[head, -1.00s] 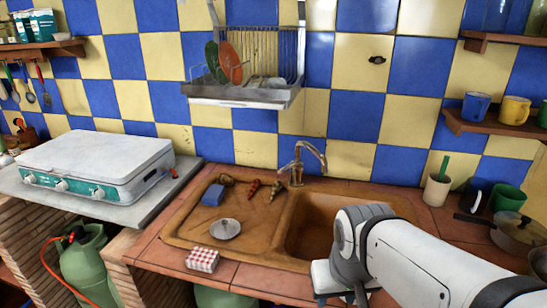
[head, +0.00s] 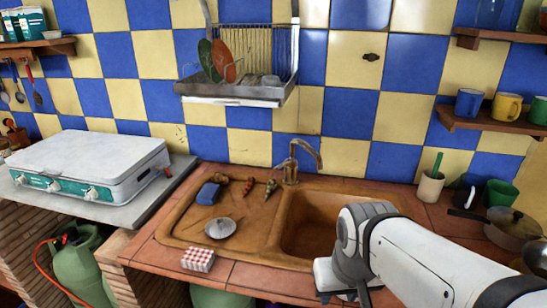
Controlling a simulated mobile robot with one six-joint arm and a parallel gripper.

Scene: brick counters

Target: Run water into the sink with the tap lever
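The metal tap (head: 291,168) stands at the back edge of the brown sink (head: 277,228), and its curved spout reaches up and to the right over the basin. A small tap lever (head: 281,164) sticks out to the left of the tap body. No water shows at the spout. My white and grey arm comes in from the lower right and covers part of the basin's right side. The end of my arm bends down at the bottom edge, in front of the basin and well apart from the tap. My gripper's fingers do not show.
A blue sponge (head: 208,194), a metal drain cover (head: 220,228) and small brush-like items lie on the drainboard. A dish rack (head: 236,92) hangs above the tap. A cup (head: 430,188) and pan (head: 508,224) stand right.

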